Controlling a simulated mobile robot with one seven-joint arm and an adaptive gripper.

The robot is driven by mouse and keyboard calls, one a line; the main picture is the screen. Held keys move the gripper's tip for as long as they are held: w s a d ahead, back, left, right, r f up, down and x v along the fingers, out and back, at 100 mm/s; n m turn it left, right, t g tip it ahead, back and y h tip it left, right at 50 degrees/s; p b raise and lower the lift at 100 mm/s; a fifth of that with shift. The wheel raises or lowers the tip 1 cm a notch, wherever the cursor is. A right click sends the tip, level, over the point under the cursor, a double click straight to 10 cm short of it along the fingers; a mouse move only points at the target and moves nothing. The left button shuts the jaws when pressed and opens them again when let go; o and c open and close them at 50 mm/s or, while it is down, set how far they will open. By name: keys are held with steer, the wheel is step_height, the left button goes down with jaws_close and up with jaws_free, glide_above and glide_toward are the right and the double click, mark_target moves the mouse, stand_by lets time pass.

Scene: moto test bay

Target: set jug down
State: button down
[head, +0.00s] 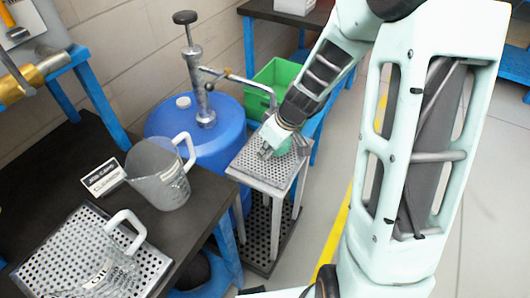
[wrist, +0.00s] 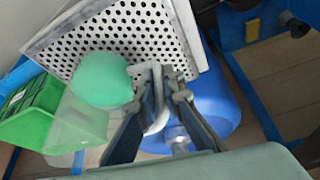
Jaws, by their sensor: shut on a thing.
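My gripper (head: 276,138) is at the top of a small perforated stand (head: 262,182). In the wrist view my gripper (wrist: 160,88) is shut on the pale handle of a clear jug (wrist: 75,125). Green liquid shows in the jug. In the head view, the jug is mostly hidden behind my gripper and arm. The stand's perforated top (wrist: 60,42) also shows close to the jug in the wrist view. I cannot tell whether the jug's base touches it.
A blue drum (head: 205,150) with a hand pump (head: 197,85) stands left of the stand, its spout reaching toward the stand. A green bin (head: 270,90) is behind. An empty-looking jug (head: 165,185), a label sign (head: 103,178) and a perforated tray (head: 60,240) with another jug (head: 115,262) occupy the dark bench.

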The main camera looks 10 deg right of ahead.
steer(key=shift+f, duration=0.4)
steer(key=shift+f, duration=0.15)
steer(key=c, duration=2)
jaws_free()
steer(key=shift+c, duration=0.2)
steer(key=shift+d+r, duration=0.1)
steer(key=shift+r, duration=0.45)
steer(key=p+v, duration=0.2)
steer(key=v, duration=0.9)
steer(key=shift+s, duration=0.15)
